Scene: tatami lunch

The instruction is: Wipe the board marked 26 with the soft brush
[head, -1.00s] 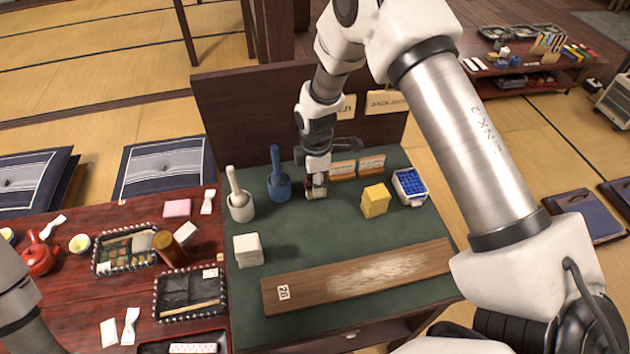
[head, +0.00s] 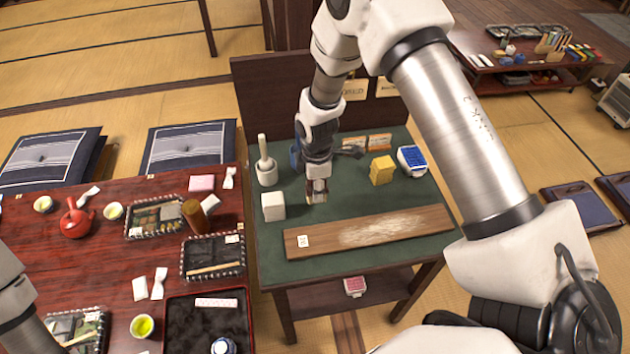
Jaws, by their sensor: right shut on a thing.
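The board marked 26 (head: 345,236) lies on the green table top, with a pale powdery patch (head: 385,229) over its middle and right. My right gripper (head: 317,188) points down just behind the board's left half. It is shut on a small pale and brown thing (head: 317,197), which looks like the soft brush, though the fingers hide much of it. The held thing appears apart from the board. Part of my left arm shows at the lower left edge; its gripper is out of view.
A white block (head: 273,206) and a white mortar with pestle (head: 267,173) stand left of the gripper. A blue mortar (head: 295,156) is partly hidden behind my arm. A yellow block (head: 381,170) and a blue-topped white item (head: 411,160) stand behind the board. A red table (head: 110,250) adjoins left.

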